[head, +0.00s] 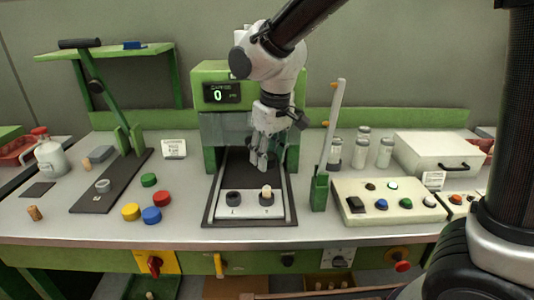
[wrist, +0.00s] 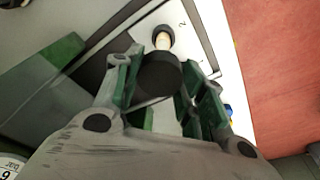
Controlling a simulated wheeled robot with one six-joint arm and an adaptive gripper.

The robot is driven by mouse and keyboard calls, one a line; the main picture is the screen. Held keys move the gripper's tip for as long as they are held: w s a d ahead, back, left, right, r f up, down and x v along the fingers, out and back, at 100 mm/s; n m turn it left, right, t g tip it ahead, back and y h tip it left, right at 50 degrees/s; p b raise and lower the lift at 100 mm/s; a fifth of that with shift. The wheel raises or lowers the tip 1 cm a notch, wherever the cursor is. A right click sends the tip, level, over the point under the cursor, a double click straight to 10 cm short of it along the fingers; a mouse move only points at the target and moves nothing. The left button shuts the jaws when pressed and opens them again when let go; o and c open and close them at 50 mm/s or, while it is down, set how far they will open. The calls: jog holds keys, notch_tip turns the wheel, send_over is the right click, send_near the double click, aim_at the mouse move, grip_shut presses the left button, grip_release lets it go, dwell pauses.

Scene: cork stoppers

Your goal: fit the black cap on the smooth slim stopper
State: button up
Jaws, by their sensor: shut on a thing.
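My gripper (head: 261,162) is above the dark plate of the green machine, behind the two numbered holders. In the wrist view its fingers (wrist: 156,92) are closed around the black cap (wrist: 159,72), a short dark disc. A pale, slim, smooth-looking stopper (head: 266,191) stands upright in the right holder, marked 2. It also shows in the wrist view (wrist: 163,39), just beyond the cap, with its lower end inside a dark ring. The cap appears apart from the stopper; the height between them is hard to tell. The cap is not clear in the head view.
The left holder (head: 233,198) looks empty. Green (head: 148,180), red (head: 162,198), yellow (head: 130,211) and blue (head: 151,215) caps lie on the left. A green post (head: 320,190) stands right of the plate, near a button panel (head: 388,203). The machine's green frame (head: 209,160) flanks my gripper.

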aim_at(266, 188)
jog(key=shift+a+f, duration=0.1)
jog(key=shift+f, duration=3.05)
jog(key=shift+f, duration=1.2)
jog(key=o, duration=0.8)
jog(key=shift+r, duration=0.1)
jog(key=r, duration=0.4)
jog(key=s+r, duration=0.1)
jog(key=r, duration=0.2)
jog(key=d+r, duration=0.1)
jog(key=r, duration=0.3)
jog(key=shift+s+d+r, duration=0.1)
jog(key=shift+s+r, duration=0.1)
jog(key=shift+r, duration=0.15)
